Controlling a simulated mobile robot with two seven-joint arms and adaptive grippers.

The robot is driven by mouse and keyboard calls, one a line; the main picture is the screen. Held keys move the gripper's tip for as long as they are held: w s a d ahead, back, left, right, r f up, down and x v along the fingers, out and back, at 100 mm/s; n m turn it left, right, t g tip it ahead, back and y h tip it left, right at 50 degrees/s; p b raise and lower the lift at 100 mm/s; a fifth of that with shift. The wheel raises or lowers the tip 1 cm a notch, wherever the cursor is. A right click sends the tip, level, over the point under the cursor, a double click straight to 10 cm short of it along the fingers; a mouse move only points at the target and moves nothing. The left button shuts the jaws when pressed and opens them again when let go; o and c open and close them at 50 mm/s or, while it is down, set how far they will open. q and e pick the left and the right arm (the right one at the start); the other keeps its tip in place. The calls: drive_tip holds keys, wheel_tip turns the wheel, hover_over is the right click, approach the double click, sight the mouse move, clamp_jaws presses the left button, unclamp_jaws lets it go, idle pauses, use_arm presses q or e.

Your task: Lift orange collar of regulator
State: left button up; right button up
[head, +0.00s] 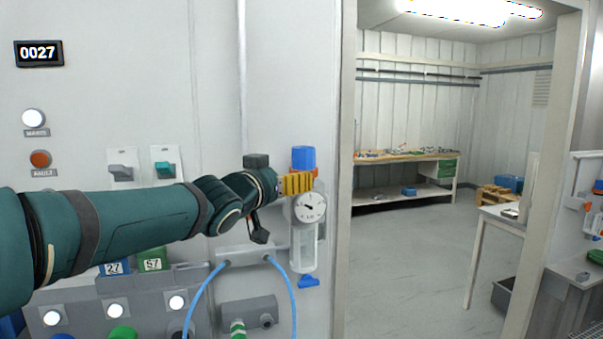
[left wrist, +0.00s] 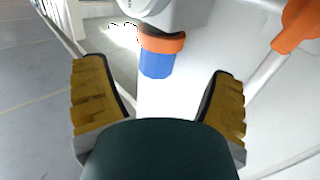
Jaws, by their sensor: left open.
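The regulator (head: 304,242) is on the wall panel, with a round dial gauge (head: 310,207), a clear bowl and a blue knob (head: 303,158) on top. Its orange collar (left wrist: 165,43) is a ring at the base of the blue knob, which also shows in the left wrist view (left wrist: 157,65). In the head view the collar is mostly hidden by my left gripper (head: 298,183). The gripper has yellow fingers and is open, in front of the regulator's top. In the left wrist view the knob and collar appear between and beyond the fingers, with nothing held. My right gripper is not in view.
Blue hoses (head: 292,290) curve below my left arm. Switches (head: 163,169), lamps and a dark block (head: 256,161) are on the panel. An orange part (left wrist: 300,25) is at the right of the left wrist view. A doorway opens right of the panel, with a workbench (head: 405,155) beyond.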

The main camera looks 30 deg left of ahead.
sight(297, 171)
use_arm(q)
drive_tip(key=w, duration=0.2)
drive_tip(key=w+b, duration=0.1)
drive_tip(key=w, duration=0.4)
drive_tip(key=shift+w+a, duration=0.3)
drive_tip(key=shift+w, duration=0.1)
